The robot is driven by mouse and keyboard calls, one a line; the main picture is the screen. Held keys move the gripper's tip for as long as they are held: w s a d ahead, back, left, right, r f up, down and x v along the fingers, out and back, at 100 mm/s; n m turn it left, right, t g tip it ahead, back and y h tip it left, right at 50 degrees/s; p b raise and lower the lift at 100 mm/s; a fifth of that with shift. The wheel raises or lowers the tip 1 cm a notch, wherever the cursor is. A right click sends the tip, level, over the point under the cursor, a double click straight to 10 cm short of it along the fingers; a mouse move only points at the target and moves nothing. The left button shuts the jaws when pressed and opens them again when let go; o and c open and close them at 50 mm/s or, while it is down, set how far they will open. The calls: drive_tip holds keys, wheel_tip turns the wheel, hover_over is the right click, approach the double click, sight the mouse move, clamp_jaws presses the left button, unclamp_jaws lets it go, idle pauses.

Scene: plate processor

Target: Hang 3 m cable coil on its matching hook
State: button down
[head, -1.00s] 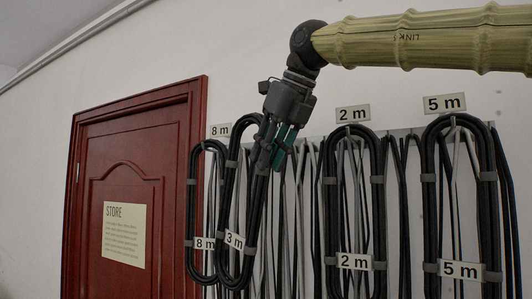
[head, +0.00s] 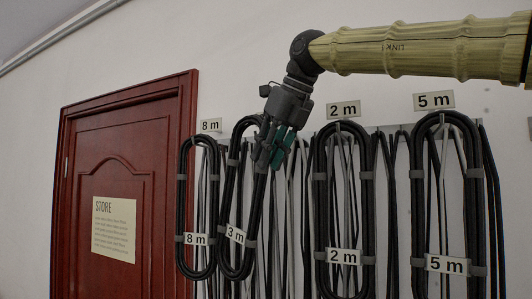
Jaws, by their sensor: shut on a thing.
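The 3 m cable coil (head: 229,202) is a long black loop with grey ties and a white "3 m" tag (head: 235,234). My gripper (head: 271,150) is shut on the upper right part of this coil, and the coil hangs from it, slightly tilted. In the picture it lies between the 8 m coil and the 2 m coil, overlapping loose cables behind it. My gripper and the coil top cover that part of the rail, and no "3 m" wall label or hook shows.
The 8 m coil (head: 183,205), 2 m coil (head: 320,218) and 5 m coil (head: 417,200) hang under matching wall labels. Thin black and grey cables hang between them. A dark red door (head: 150,180) with a "STORE" notice (head: 114,228) stands at left.

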drive_tip(key=w, duration=0.1)
drive_tip(key=w+d+f, duration=0.1)
drive_tip(key=w+f, duration=0.1)
drive_tip(key=shift+w+d, duration=0.1)
drive_tip(key=shift+d, duration=0.2)
idle(0.6)
drive_tip(key=shift+f, duration=0.1)
idle(0.5)
